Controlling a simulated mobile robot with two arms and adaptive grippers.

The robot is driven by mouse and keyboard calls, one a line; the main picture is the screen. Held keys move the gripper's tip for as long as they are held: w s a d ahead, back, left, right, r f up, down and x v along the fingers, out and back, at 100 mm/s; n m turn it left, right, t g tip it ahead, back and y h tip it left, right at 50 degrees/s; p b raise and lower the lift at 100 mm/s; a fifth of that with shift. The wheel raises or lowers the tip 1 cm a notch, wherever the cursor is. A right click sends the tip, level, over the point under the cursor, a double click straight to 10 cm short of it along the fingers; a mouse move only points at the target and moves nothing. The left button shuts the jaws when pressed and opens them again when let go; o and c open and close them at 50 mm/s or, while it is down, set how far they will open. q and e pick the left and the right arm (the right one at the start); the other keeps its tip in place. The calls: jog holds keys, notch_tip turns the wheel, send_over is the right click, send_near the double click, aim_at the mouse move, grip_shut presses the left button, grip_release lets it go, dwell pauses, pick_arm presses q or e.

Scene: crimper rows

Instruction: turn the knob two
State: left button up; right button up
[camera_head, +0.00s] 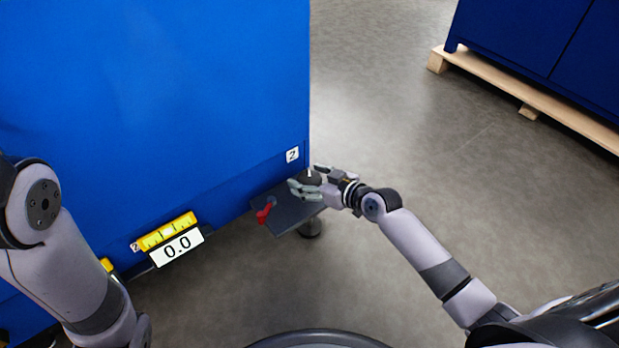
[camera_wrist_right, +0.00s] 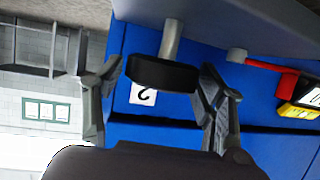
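A black round knob (camera_wrist_right: 160,74) on a grey shaft shows in the right wrist view, with a white label "2" (camera_wrist_right: 143,96) on the blue face behind it. My right gripper (camera_head: 307,181) is open at the bracket by the cabinet's lower right corner. Its two fingers stand on either side of the knob. The left finger in the wrist view is clearly apart from the knob; the right one is close to it, and I cannot tell if it touches. In the head view the knob (camera_head: 314,179) is small and partly hidden by the fingers. My left gripper is not in view.
The blue cabinet (camera_head: 160,90) fills the left. A dark bracket plate (camera_head: 290,212) carries a red lever (camera_head: 264,212), with a foot (camera_head: 310,228) below.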

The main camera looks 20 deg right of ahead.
jog(key=shift+o, duration=0.3)
jog(key=shift+s, duration=0.15)
jog(key=v, duration=1.1)
jog(key=shift+s+d+r, duration=0.15)
jog(key=shift+s, duration=0.15)
